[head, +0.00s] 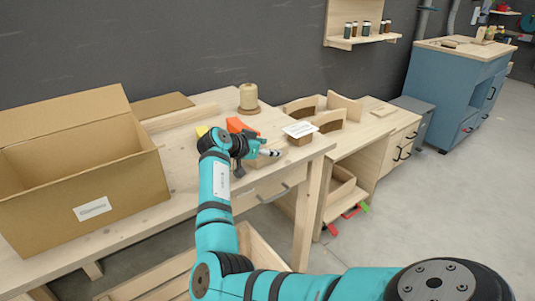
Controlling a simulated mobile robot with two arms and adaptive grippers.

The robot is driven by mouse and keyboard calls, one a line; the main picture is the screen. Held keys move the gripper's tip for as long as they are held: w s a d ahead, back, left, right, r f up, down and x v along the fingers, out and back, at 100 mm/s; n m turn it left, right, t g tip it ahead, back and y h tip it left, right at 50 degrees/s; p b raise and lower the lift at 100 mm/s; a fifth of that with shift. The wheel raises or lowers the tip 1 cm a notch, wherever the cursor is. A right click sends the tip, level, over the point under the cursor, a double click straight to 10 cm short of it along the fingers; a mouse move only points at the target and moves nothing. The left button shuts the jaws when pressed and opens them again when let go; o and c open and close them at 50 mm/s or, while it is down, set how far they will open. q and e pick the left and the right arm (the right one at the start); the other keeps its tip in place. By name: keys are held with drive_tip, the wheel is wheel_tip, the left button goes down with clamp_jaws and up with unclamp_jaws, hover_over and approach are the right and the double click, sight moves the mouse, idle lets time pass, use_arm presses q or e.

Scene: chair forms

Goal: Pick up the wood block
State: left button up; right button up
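My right gripper (262,152) is over the front part of the wooden workbench, its fingers pointing right. A small brown wood block (260,162) shows just below and beside the fingers, partly hidden by them. I cannot tell whether the fingers touch it, or whether they are open or shut. My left gripper is not in view.
A large open cardboard box (130,190) fills the bench's left end. An orange object (240,125), a spool of twine (248,98) and a small box with a white top (300,130) stand near the gripper. Drawers and a lower bench (370,125) lie to the right.

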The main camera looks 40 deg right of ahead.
drive_tip(key=c, duration=0.7)
drive_tip(key=shift+r, duration=0.1)
drive_tip(key=shift+c, duration=0.2)
